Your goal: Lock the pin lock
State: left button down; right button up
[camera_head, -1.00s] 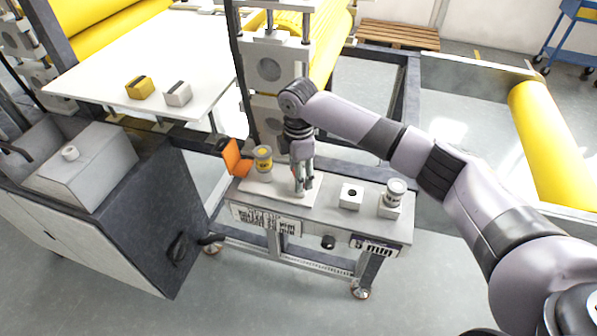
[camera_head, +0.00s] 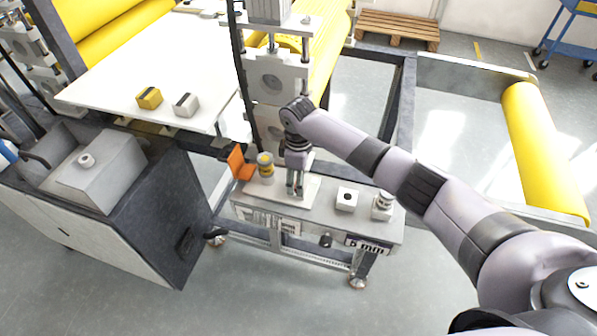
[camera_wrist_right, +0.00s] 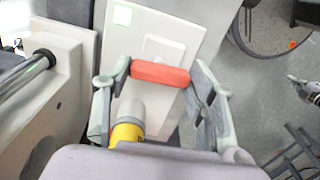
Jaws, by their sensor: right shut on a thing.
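A red handle (camera_wrist_right: 160,73), shaped like a short round bar, lies between the two grey fingers of my right gripper (camera_wrist_right: 160,88) in the right wrist view. The fingers are shut on its ends, above a pale plate (camera_wrist_right: 172,20). I cannot tell how far any pin is turned or seated. In the head view my right gripper (camera_head: 294,190) points down onto the top of a low white cart (camera_head: 325,215), and its fingers hide most of the handle. My left gripper is not in view.
A yellow-and-grey cylinder (camera_head: 265,165) and an orange bracket (camera_head: 240,165) stand just left of the gripper. The machine frame (camera_head: 277,80) rises behind.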

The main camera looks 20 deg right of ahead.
jog(key=shift+m+p, duration=0.3)
jog(key=shift+m, duration=0.1)
jog(key=o, duration=1.1)
jog(key=shift+o, duration=0.2)
jog(key=shift+r, duration=0.1)
notch_tip(320, 180, up, 12)
